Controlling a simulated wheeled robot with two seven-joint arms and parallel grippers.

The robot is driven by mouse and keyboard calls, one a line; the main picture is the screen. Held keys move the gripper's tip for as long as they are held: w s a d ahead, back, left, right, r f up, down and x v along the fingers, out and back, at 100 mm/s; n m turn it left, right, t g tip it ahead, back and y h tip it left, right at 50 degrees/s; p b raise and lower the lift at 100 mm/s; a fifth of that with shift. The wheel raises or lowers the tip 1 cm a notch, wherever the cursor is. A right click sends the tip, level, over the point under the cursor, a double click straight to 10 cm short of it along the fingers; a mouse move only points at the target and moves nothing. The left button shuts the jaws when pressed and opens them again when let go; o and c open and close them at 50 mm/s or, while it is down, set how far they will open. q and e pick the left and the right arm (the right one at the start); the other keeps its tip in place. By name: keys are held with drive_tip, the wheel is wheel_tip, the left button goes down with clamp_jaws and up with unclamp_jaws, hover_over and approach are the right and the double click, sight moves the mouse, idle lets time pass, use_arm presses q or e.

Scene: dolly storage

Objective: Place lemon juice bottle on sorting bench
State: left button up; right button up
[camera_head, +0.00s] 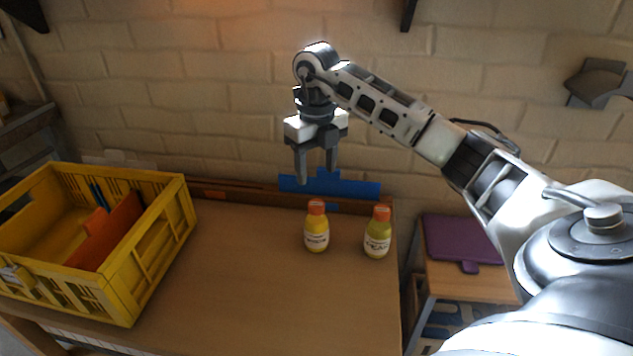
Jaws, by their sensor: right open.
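A yellow bottle with an orange cap (316,228) stands upright on the sorting bench (250,290), towards its back right. A second, greener yellow bottle with an orange cap (377,234) stands upright to its right, near the bench's right edge. The labels are too small to read surely, so I cannot tell which is lemon juice. My right gripper (317,178) is open and empty, pointing down above and behind the left bottle, apart from both. My left gripper is not in view.
A yellow crate (150,255) with an orange item (110,232) inside stands on the bench's left. A blue piece (345,188) lies along the back edge. A purple item (460,241) rests on a lower wooden stand at right. The bench's middle is clear.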

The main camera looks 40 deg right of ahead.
drive_tip(key=s+a+f+n+y, duration=0.15)
drive_tip(key=a+y, duration=0.35)
drive_tip(key=a, duration=0.7)
drive_tip(key=a+f+n+y, duration=0.2)
drive_tip(key=a+y, duration=0.4)
drive_tip(key=a, duration=0.7)
drive_tip(key=s+a+r+m+t+y, duration=0.2)
drive_tip(key=a+r+m+t+y, duration=0.5)
drive_tip(key=m+t, duration=0.45)
drive_tip(key=d+f+m+t+h, duration=0.3)
drive_tip(key=f+m+t+h, duration=0.5)
drive_tip(key=m, duration=0.8)
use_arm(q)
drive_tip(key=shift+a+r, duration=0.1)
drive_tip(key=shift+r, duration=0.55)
use_arm(e)
drive_tip(key=s+f+m+g+h, duration=0.5)
drive_tip(key=s+f+m+g, duration=0.3)
drive_tip(key=s+f, duration=0.4)
drive_tip(key=shift+s+f+g, duration=0.3)
drive_tip(key=shift+f+g, duration=0.2)
drive_tip(key=shift+g, duration=0.25)
